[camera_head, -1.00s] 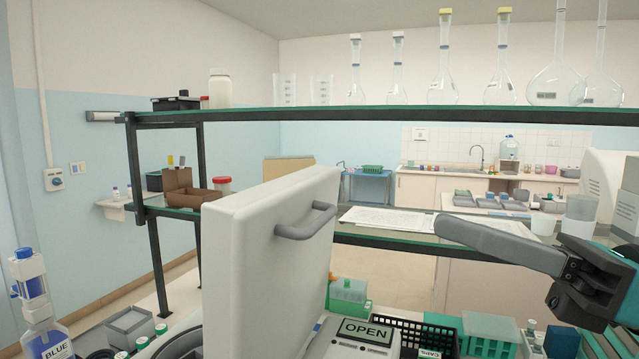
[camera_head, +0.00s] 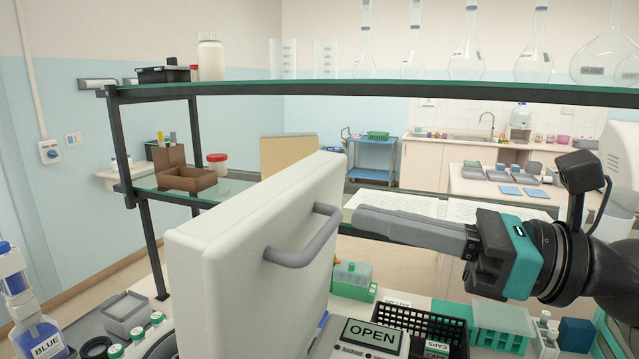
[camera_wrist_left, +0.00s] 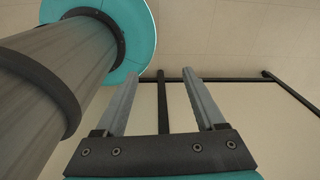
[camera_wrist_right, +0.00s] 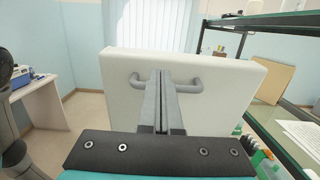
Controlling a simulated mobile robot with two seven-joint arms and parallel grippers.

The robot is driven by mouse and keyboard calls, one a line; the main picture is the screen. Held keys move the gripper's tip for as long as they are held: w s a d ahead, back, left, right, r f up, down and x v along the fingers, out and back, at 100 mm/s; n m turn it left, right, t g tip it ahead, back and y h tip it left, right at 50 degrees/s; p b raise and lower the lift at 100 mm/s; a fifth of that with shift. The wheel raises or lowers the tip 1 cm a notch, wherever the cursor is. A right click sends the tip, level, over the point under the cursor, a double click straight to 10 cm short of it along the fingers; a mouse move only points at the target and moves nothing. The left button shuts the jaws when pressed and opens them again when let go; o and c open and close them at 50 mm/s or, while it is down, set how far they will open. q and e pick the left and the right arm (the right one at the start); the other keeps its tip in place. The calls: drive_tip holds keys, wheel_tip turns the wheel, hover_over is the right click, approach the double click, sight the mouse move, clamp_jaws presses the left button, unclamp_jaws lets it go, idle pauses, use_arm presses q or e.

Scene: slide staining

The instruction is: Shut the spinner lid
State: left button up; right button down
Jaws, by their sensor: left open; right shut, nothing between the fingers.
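The spinner lid (camera_head: 250,262) is a thick off-white panel standing raised in the head view, with a grey bar handle (camera_head: 304,240) on its right-hand face. The spinner's OPEN sign (camera_head: 370,335) shows at the bottom, right of the lid. My right gripper (camera_head: 362,222) comes in from the right with shut, empty fingers, its tips a little right of the handle. In the right wrist view the shut fingers (camera_wrist_right: 161,76) point at the lid (camera_wrist_right: 222,72), in line with the handle (camera_wrist_right: 190,88); contact cannot be told.
A glass shelf (camera_head: 420,92) with flasks spans the back above my right gripper. A black basket (camera_head: 425,325) and a green rack (camera_head: 500,325) stand right of the sign. A blue-labelled bottle (camera_head: 40,335) stands at the lower left.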

sight(275, 194)
drive_tip(key=p+x, duration=0.2)
drive_tip(key=x, duration=0.4)
drive_tip(key=shift+a+p, duration=0.15)
drive_tip(key=shift+p, duration=0.2)
use_arm(q)
drive_tip(key=r, duration=0.3)
drive_tip(key=shift+w+r, duration=0.15)
drive_tip(key=shift+w, duration=0.2)
use_arm(e)
drive_tip(key=shift+w+a, duration=0.1)
